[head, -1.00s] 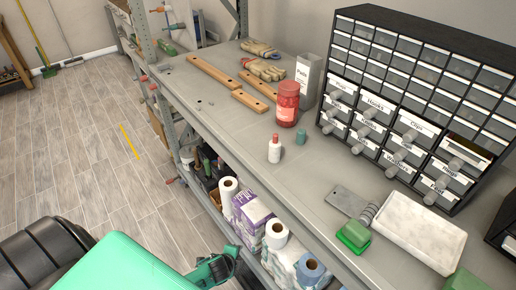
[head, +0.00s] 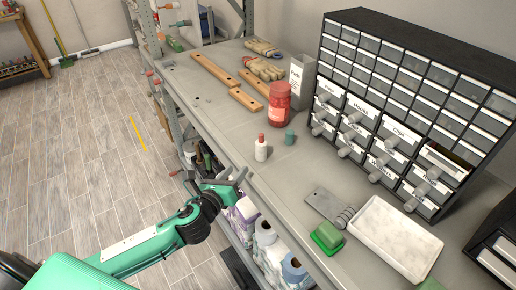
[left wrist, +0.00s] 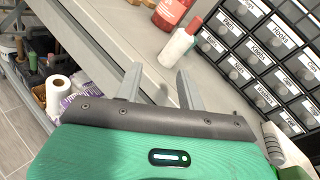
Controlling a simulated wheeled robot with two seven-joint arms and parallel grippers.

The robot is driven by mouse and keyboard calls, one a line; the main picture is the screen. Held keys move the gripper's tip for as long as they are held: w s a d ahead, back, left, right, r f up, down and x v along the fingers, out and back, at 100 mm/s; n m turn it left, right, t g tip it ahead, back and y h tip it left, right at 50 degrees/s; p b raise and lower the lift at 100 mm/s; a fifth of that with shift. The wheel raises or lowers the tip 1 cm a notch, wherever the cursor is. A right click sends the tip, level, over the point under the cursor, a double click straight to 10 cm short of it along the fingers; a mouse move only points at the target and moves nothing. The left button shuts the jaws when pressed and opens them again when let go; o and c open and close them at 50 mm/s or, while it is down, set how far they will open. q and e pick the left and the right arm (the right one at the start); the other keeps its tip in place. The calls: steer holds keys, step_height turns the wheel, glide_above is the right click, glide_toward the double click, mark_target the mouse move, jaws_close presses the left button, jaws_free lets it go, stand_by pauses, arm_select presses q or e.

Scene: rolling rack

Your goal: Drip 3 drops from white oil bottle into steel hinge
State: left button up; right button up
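The white oil bottle (head: 261,149) with a red cap stands upright on the grey rack shelf. It also shows in the left wrist view (left wrist: 178,47), beyond my fingers. The steel hinge (head: 327,205) lies on the shelf to the right, with a grey flat leaf and a coiled-looking knuckle beside a green block. My left gripper (head: 238,176) is at the front edge of the shelf, left of and nearer than the bottle. Its two fingers are apart and empty in the left wrist view (left wrist: 158,84). My right gripper is not in view.
A red jar (head: 279,103) and a small teal cap (head: 290,137) stand behind the bottle. A black drawer cabinet (head: 415,85) lines the back. A white tray (head: 388,238) lies right of the hinge. Wooden bars (head: 215,70) and gloves (head: 264,68) lie farther left. Paper rolls (head: 265,228) sit below.

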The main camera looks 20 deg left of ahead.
mark_target(260, 139)
arm_select(q)
steer(key=w+d+r+m+p, duration=0.1)
steer(key=w+m, duration=0.1)
steer(key=w+d+r+m+h+p, duration=0.1)
steer(key=w+r+m, duration=0.1)
steer(key=w, duration=0.1)
steer(key=w+d+r+m+t+h, duration=0.1)
steer(key=w, duration=0.2)
steer(key=shift+w+d+r+m+p, duration=0.15)
steer(key=shift+r+m+p, duration=0.1)
steer(key=shift+m+p, duration=0.15)
steer(key=shift+w+r, duration=0.15)
steer(key=shift+w, duration=0.1)
steer(key=p+x, duration=0.2)
steer(key=x, duration=0.2)
steer(key=shift+w+d+r, duration=0.1)
steer(key=shift+d+r, duration=0.05)
steer(key=shift+r, duration=0.05)
steer(key=shift+w+f, duration=0.1)
steer(key=shift+w, duration=0.15)
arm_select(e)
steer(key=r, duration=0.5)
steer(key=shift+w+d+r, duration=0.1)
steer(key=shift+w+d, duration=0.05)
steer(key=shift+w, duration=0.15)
arm_select(q)
jaws_close()
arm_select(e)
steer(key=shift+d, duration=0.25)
